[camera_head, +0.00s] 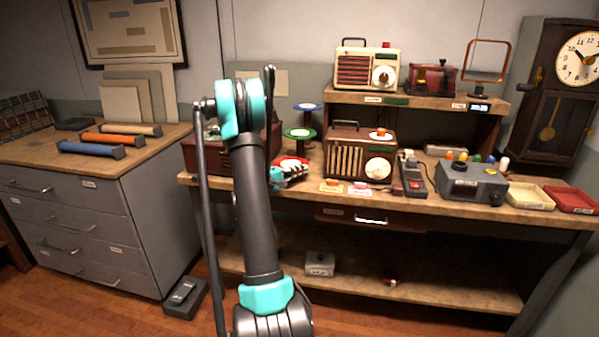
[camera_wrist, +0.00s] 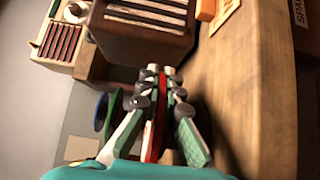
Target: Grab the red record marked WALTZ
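The red record (camera_head: 291,160) is on the bench, left of the brown radio, partly hidden by my gripper (camera_head: 292,174). In the wrist view the red record (camera_wrist: 154,135) shows nearly edge-on between the two fingers of my gripper (camera_wrist: 161,72). The fingers are close together, one on each side of the thin disc, and look shut on it. The WALTZ marking cannot be read. A green record (camera_head: 300,132) and a blue record (camera_head: 307,106) sit higher up, behind the red one.
The brown radio (camera_head: 360,152) stands just right of the red record, with small cards (camera_head: 331,187) in front. A dark red case (camera_head: 215,156) is at the left, partly behind my arm. A cream radio (camera_head: 366,68) is on the upper shelf. The bench's front edge is close by.

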